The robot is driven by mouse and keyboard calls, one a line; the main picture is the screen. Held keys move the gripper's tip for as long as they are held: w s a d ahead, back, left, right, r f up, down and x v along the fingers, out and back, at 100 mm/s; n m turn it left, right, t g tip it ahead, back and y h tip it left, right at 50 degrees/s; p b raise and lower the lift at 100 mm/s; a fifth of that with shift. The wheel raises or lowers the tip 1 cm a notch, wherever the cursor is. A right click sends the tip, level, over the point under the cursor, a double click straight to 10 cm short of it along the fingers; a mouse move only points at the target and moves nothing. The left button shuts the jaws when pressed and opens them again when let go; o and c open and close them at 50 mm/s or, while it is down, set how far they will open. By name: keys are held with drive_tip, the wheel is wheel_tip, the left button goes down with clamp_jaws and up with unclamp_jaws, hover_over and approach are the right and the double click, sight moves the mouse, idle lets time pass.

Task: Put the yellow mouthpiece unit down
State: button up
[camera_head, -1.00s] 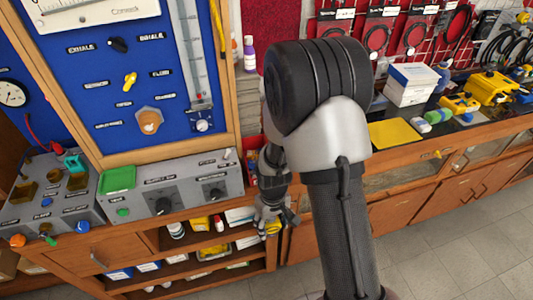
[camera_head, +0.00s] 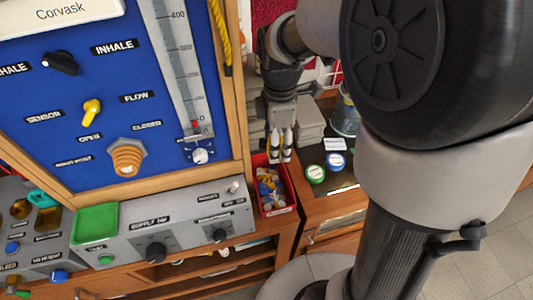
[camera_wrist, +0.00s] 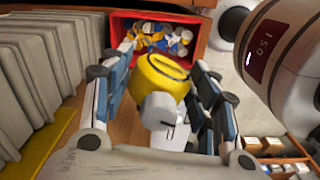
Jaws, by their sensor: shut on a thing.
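The yellow mouthpiece unit (camera_wrist: 165,75) is between the fingers of my gripper in the wrist view, with a pale spout (camera_wrist: 160,112) towards the camera. My gripper (camera_wrist: 165,95) is shut on it. In the head view my gripper (camera_head: 280,158) points down at the back of the red bin (camera_head: 282,209), right of the blue panel. I cannot make out the held unit there. The red bin also shows beyond the unit in the wrist view (camera_wrist: 120,28), holding several small yellow, blue and white pieces.
The grey supply box (camera_head: 185,222) stands left of the bin. Grey stacked slabs (camera_wrist: 40,75) stand close on the left in the wrist view.

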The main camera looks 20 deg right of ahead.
wheel_tip(320, 180, down, 15)
drive_tip(key=b, duration=0.4)
drive_tip(key=shift+f+b, duration=0.1)
drive_tip(key=shift+b, duration=0.25)
drive_tip(key=shift+f, duration=0.2)
drive_tip(key=o, duration=1.2)
drive_tip(key=shift+r, duration=0.1)
